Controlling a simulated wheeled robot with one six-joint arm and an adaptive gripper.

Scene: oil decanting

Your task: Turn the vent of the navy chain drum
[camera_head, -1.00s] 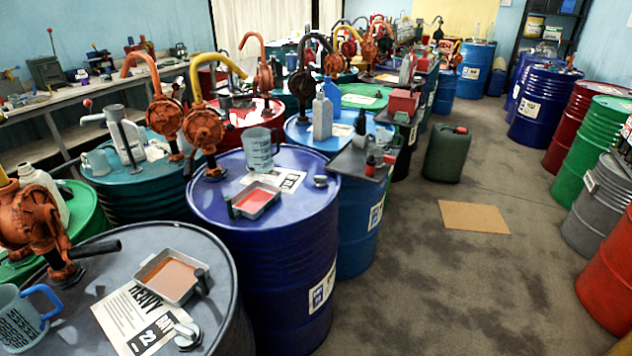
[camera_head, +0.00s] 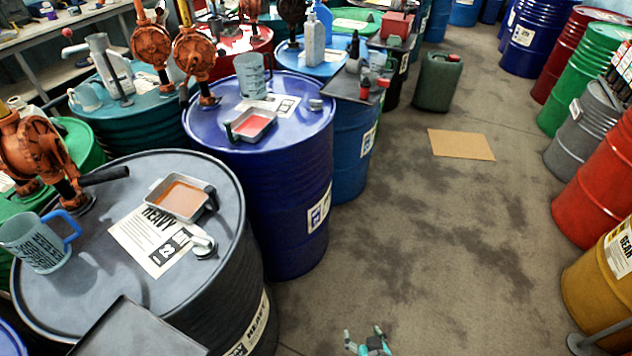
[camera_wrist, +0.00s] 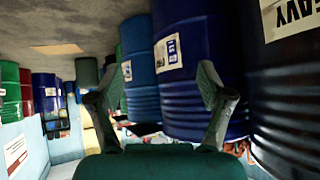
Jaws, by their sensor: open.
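The navy drum (camera_head: 262,185) stands upright left of centre in the head view, a white label on its side. On its lid are a small grey vent knob (camera_head: 316,104) near the right rim, a tray of red liquid (camera_head: 251,124), a grey measuring jug (camera_head: 252,76) and an orange pump (camera_head: 194,55). The drum's side also shows in the wrist view (camera_wrist: 190,30); its lid and vent do not show there. My gripper (camera_head: 364,335) is at the bottom edge of the head view, right of the drums and apart from them. Its fingers are spread and empty in the wrist view (camera_wrist: 163,75).
A grey HEAVY drum (camera_head: 255,270) stands in front of the navy one, with a tray (camera_head: 181,196), a jug (camera_head: 36,242) and a pump on top. A dark plate (camera_head: 140,332) is at the front. The aisle floor is open, with flat cardboard (camera_head: 461,144). More drums line the right.

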